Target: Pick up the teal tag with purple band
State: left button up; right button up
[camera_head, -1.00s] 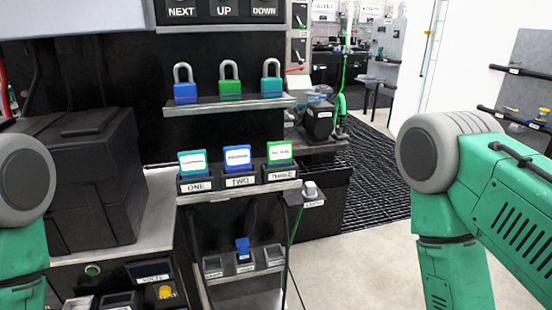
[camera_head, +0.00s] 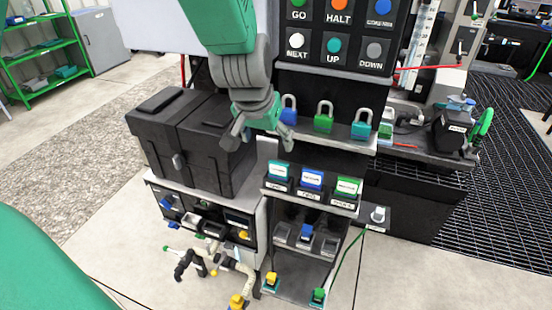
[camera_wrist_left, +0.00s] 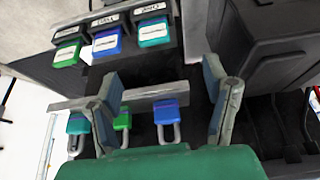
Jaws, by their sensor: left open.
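The teal tag (camera_head: 279,170) stands in the leftmost slot, label ONE, of the tag rack (camera_head: 310,197). In the left wrist view the teal tag (camera_wrist_left: 153,33) lies beyond the open fingers (camera_wrist_left: 162,78), upside down. My right gripper is out of view.
Blue, green and teal padlocks (camera_head: 324,118) stand on a shelf just above the rack, close to my left gripper. A black case (camera_head: 190,140) stands to the left. Below are grey slots with a blue item (camera_head: 306,231) and hoses with yellow fittings (camera_head: 237,300).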

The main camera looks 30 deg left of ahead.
pick_arm(q)
send_over(273, 163)
jog(key=s+d, duration=0.1)
jog(key=d, duration=0.2)
jog(key=f, duration=0.5)
jog(key=shift+s+b, duration=0.2)
jog(key=shift+b, duration=0.1)
jog(key=a+f, duration=0.2)
jog(key=f, duration=0.1)
jog(key=w+f, duration=0.1)
jog(key=shift+a+f, duration=0.25)
jog(key=shift+a, duration=0.15)
jog(key=f, duration=0.1)
jog(key=w+d+f, duration=0.1)
jog(key=shift+w+f, duration=0.2)
jog(key=shift+f, duration=0.15)
jog(key=shift+w+d, duration=0.1)
jog(key=shift+d, duration=0.25)
jog(key=shift+a, duration=0.4)
jog(key=c, duration=1.1)
jog(key=shift+s+a+f, duration=0.15)
jog(key=shift+s+a, duration=0.05)
jog(key=shift+a, duration=0.05)
jog(key=shift+c, duration=0.2)
jog(key=shift+d, duration=0.1)
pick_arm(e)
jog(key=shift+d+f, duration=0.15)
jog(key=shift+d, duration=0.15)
